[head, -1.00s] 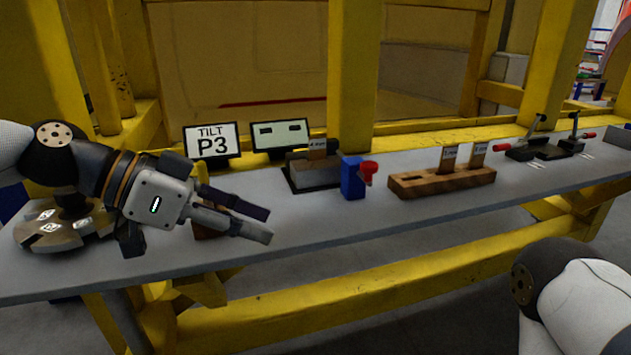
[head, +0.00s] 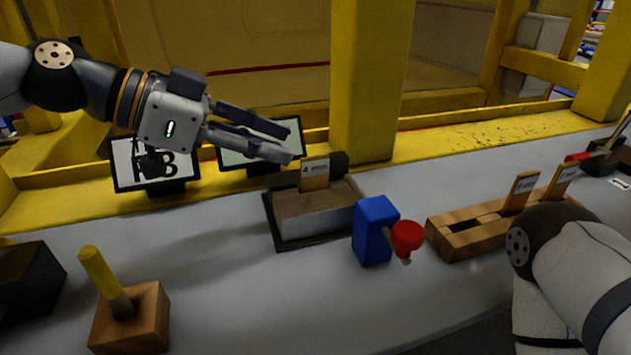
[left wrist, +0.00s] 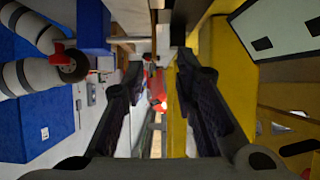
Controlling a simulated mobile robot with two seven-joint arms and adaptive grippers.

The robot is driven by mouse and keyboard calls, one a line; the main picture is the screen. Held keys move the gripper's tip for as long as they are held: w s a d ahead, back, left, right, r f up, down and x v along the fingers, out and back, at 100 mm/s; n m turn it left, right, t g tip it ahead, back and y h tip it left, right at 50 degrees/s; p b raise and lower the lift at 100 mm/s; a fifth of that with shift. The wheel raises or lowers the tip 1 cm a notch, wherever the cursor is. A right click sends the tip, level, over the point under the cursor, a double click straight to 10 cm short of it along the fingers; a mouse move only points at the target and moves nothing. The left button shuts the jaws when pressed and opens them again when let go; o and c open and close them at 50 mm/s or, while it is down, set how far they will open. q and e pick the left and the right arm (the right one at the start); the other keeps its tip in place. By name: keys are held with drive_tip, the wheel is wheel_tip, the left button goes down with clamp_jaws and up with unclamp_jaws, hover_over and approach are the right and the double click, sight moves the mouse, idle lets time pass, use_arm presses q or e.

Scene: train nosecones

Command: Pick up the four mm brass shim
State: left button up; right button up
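The brass shim marked 4 (head: 314,174) stands upright in a grey block on a dark base (head: 312,218), in the middle of the head view. My left gripper (head: 291,142) is open and empty, just up and left of the shim in the picture, with its fingers pointing right. No contact with the shim shows. In the left wrist view the two fingers (left wrist: 158,72) are spread apart with nothing clearly held between them; I cannot make out the shim there. My right arm shows at the lower right of the head view, its gripper out of view.
A blue block with a red knob (head: 375,232) stands right of the grey block. A wooden rack (head: 465,235) holds two other shims (head: 521,192). Two screens (head: 155,165) stand behind. A yellow peg on a wooden base (head: 130,320) is at lower left. A yellow post (head: 370,80) rises behind.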

sight(311, 157)
use_arm(q)
drive_tip(key=x, duration=0.4)
drive_tip(key=shift+s+d, duration=0.3)
drive_tip(key=shift+d, duration=0.15)
drive_tip(key=shift+w+d+f, duration=0.15)
drive_tip(key=shift+w+d, duration=0.05)
drive_tip(key=shift+d, duration=0.1)
clamp_jaws()
